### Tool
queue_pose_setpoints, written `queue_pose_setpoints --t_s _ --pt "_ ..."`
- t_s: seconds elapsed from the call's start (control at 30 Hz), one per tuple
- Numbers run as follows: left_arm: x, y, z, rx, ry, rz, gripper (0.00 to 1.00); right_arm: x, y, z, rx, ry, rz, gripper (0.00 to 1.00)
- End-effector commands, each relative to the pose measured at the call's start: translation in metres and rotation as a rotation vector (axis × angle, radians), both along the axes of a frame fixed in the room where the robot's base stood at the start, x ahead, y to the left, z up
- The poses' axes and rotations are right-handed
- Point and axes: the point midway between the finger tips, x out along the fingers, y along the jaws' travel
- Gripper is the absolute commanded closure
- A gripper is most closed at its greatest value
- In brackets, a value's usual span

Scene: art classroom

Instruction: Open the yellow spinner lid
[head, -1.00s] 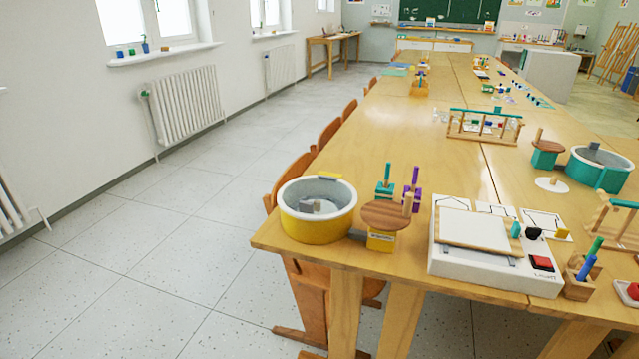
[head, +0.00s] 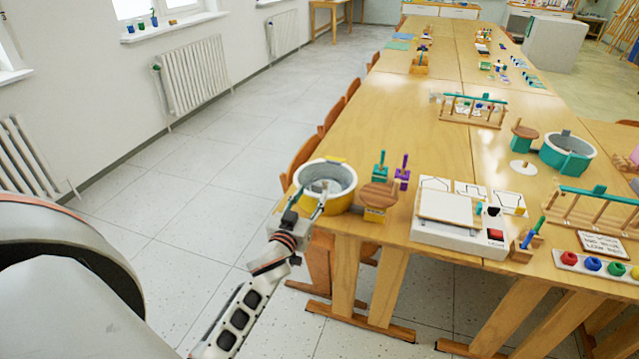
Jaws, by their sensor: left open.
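The yellow spinner (head: 340,205) is a round yellow tub with a pale grey rim at the near left corner of the table. A small yellow tab (head: 336,160) sits on its far rim. Its inside shows grey and yellow; I cannot make out a separate lid. My left gripper (head: 307,201) is open at the near left side of the tub, its fingers in front of the rim. I cannot tell whether they touch it. My right gripper is out of view.
A round wooden top on a yellow block (head: 375,215) stands just right of the tub, with teal (head: 380,172) and purple (head: 402,180) peg blocks behind. A white device (head: 460,235) lies further right. A teal tub (head: 567,160) stands beyond. Chairs (head: 300,160) line the left edge.

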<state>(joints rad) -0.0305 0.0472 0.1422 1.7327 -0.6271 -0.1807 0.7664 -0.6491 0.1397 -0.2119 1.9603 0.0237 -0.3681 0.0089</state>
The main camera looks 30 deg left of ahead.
Motion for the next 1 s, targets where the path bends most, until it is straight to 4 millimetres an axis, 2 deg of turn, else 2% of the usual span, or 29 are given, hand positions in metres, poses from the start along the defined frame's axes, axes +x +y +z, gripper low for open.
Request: queue_pose_setpoints --t_s 0.1,0.33,0.5,0.73,0.77,0.9,1.0 --pt "0.020 0.005 0.001 0.001 -0.002 -0.001 0.60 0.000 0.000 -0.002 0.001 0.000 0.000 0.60" --pt "0.048 0.011 0.000 0.000 -0.001 -0.001 0.60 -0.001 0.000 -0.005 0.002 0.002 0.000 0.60" --pt "0.056 0.013 0.000 0.001 0.000 -0.001 0.60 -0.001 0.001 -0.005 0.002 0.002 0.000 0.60" --pt "0.057 0.013 0.001 0.000 -0.001 -0.001 0.60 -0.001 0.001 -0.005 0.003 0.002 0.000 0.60" --pt "0.057 0.013 0.001 0.000 -0.001 -0.001 0.65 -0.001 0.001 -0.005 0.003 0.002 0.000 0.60" --pt "0.057 0.013 0.001 0.000 -0.001 -0.002 1.00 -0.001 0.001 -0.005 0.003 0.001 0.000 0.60" --pt "0.057 0.013 0.001 0.000 -0.001 -0.002 1.00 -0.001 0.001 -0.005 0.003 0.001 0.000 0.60"
